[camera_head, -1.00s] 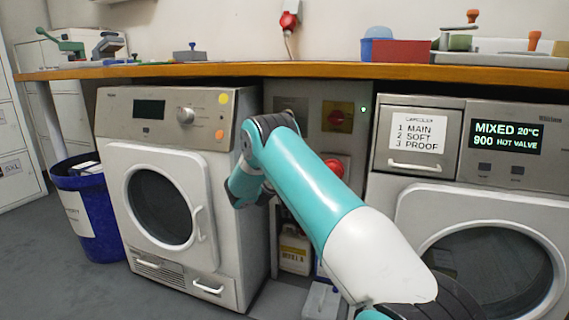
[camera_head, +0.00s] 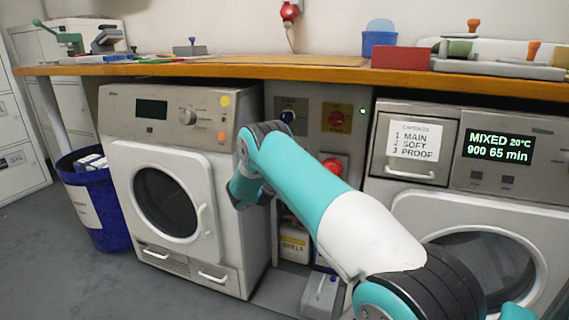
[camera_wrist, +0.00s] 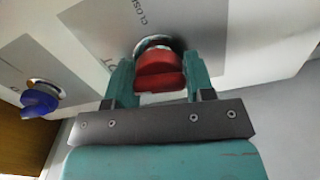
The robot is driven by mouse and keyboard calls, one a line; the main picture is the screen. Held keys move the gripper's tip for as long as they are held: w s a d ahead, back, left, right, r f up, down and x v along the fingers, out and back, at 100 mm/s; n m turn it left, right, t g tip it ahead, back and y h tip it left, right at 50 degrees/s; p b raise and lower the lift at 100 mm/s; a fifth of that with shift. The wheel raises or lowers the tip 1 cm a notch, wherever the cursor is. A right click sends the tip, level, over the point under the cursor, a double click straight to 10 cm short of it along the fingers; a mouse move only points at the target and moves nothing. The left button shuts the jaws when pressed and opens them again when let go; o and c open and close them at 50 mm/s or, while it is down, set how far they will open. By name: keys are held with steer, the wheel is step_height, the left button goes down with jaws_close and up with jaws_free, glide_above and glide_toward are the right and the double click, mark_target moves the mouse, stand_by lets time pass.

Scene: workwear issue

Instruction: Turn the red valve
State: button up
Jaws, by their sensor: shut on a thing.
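In the wrist view the red valve (camera_wrist: 160,70) has a bar-shaped handle on a round collar in a pale plate. My gripper (camera_wrist: 159,80) is shut on this handle, with one teal finger at each side of it. Part of the word "CLOSED" shows on the plate above it. In the head view my arm hides the gripper. A round red part (camera_head: 333,166) shows beside my arm there; I cannot tell whether it is the same valve. The washer display (camera_head: 499,147) reads "MIXED 20°C 900 65 min".
A blue valve (camera_wrist: 40,100) is left of the red one in the wrist view. In the head view a dryer (camera_head: 165,185) stands left of my arm and a washer (camera_head: 425,205) right. The wooden counter (camera_head: 230,72) runs above. A canister (camera_head: 294,242) stands low between the machines.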

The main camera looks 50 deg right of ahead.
steer(key=shift+n+p, duration=0.3)
steer(key=shift+n, duration=0.5)
steer(key=o, duration=0.9)
steer(key=b+v, duration=1.4)
steer(key=v, duration=0.3)
steer(key=shift+s+a+f, duration=0.1)
steer(key=shift+a, duration=0.1)
